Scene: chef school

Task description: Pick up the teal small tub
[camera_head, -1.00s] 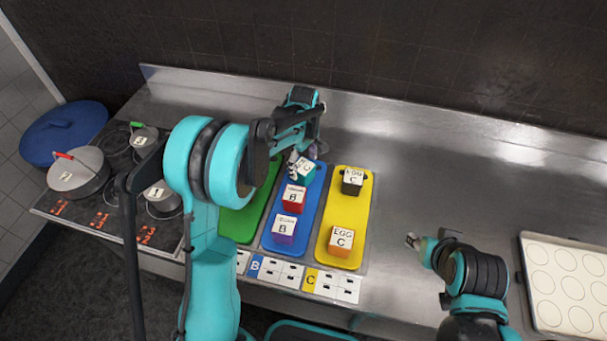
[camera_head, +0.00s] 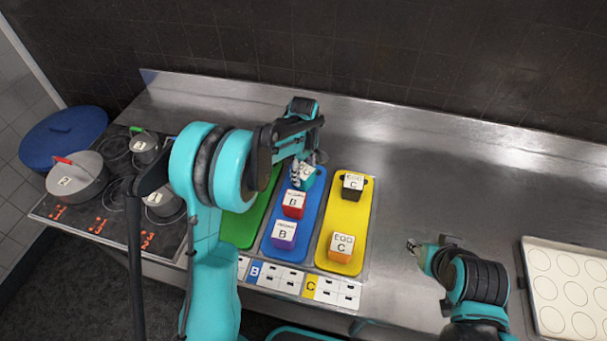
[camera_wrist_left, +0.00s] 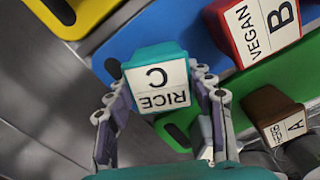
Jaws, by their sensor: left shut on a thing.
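The teal small tub (camera_head: 309,176) has a white label reading RICE and C, seen upside down in the left wrist view (camera_wrist_left: 152,58). It is at the far end of the blue board (camera_head: 266,243). My left gripper (camera_head: 297,176) is shut on it; in the left wrist view the fingers (camera_wrist_left: 160,100) press both of its sides. I cannot tell whether its base touches the board. My right gripper (camera_head: 413,246) is low over the counter at the right, away from the tubs; its jaw state is too small to tell.
A red tub (camera_head: 294,211) and a purple tub (camera_head: 283,243) stand nearer on the blue board. A black tub (camera_head: 351,193) and an orange tub (camera_head: 340,256) stand on the yellow board (camera_head: 326,222). Pots (camera_head: 88,178) are left; a baking tray (camera_head: 532,262) is right.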

